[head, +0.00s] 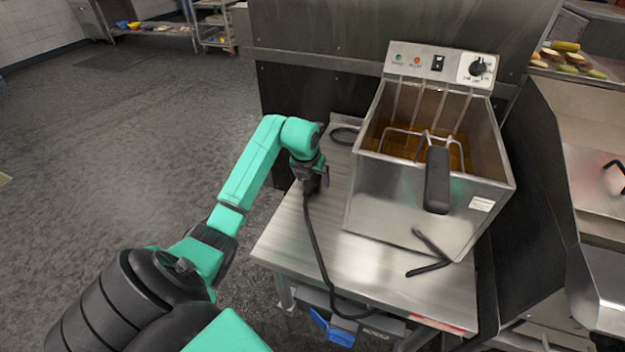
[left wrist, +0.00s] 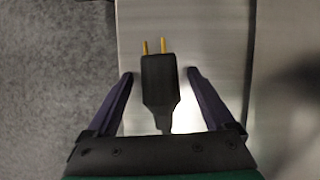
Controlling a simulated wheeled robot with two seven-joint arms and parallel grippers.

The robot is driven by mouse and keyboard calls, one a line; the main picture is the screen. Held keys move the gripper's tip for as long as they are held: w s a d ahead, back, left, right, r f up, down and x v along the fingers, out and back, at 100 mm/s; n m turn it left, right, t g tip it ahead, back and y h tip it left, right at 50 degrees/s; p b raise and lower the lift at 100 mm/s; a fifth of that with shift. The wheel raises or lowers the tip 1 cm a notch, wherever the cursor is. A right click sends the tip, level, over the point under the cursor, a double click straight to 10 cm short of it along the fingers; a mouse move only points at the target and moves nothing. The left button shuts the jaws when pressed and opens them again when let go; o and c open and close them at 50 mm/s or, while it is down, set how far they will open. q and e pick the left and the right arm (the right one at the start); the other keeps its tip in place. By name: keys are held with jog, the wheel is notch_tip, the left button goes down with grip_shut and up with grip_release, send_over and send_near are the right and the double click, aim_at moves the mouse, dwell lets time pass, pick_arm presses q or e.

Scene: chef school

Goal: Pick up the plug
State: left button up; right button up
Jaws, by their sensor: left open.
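The black plug (left wrist: 158,80) with two brass prongs shows in the left wrist view, prongs pointing up the picture, over the steel table top. My left gripper (left wrist: 160,73) is open, with one finger on each side of the plug and a visible gap on both sides. In the head view my left gripper (head: 314,182) is low over the left part of the table and mostly hides the plug. The black cord (head: 316,245) runs from there across the table and over its front edge. My right gripper is not in view.
A steel deep fryer (head: 400,205) with a black-handled basket (head: 437,180) stands on the steel table (head: 300,240), right of my left gripper. A dark panel rises behind. The floor to the left is clear. Food trays and a counter are at the right.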

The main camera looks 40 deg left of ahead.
pick_arm(q)
jog(key=shift+r, duration=0.1)
grip_shut()
notch_tip(320, 180, up, 20)
jog(key=p, duration=0.1)
